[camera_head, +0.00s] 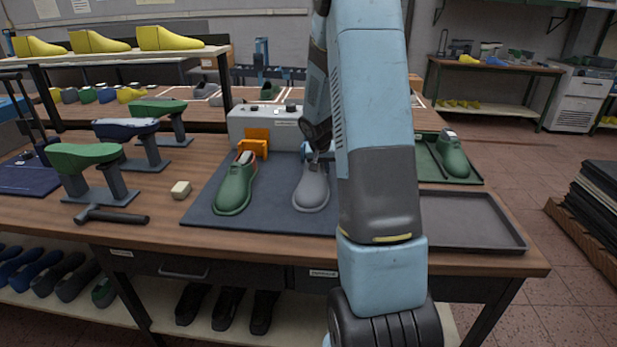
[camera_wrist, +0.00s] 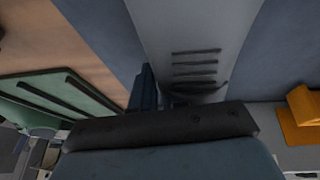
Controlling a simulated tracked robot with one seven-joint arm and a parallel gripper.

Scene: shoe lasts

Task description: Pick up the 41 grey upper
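The grey upper (camera_head: 311,190) lies on the dark blue mat (camera_head: 262,222), toe toward the front of the bench. My gripper (camera_head: 319,157) is at its collar end, partly hidden behind my arm. In the wrist view the grey upper (camera_wrist: 195,38) fills the upper middle, with its lace ridges showing. My gripper (camera_wrist: 158,95) shows there as a dark blue finger beside the upper's left edge. The other finger is not clear, so I cannot tell whether it grips the upper.
An empty dark tray (camera_head: 468,222) and a green tray with a green shoe (camera_head: 453,155) are right.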

